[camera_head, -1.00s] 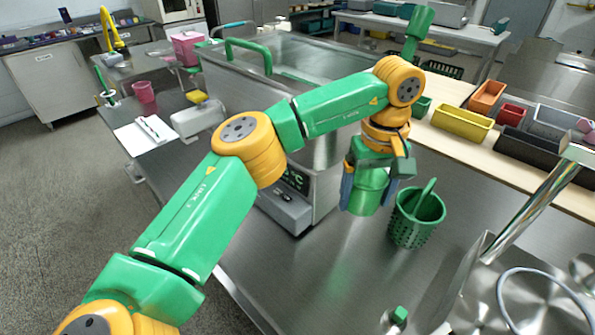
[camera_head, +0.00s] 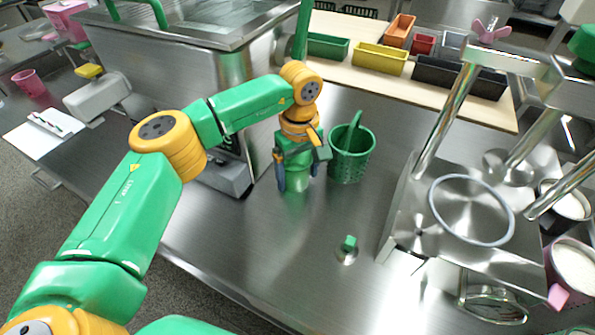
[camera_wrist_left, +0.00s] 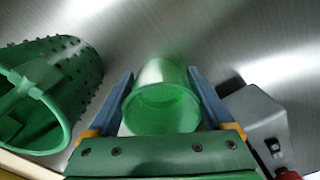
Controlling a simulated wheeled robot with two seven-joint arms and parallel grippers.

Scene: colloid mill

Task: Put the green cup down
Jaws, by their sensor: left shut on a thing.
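The green cup (camera_head: 295,182) is between the fingers of my left gripper (camera_head: 297,178), over the metal table (camera_head: 270,240). The cup looks upright, and its base is at or just above the table; I cannot tell if it touches. In the left wrist view the cup (camera_wrist_left: 163,108) sits between the two blue fingers of the left gripper (camera_wrist_left: 163,85), which press on its sides. My right gripper does not show.
A grey machine (camera_head: 205,95) stands to the left. A small green-topped knob (camera_head: 349,243) and a metal stand with a ring (camera_head: 470,210) are to the right. The table in front is clear.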

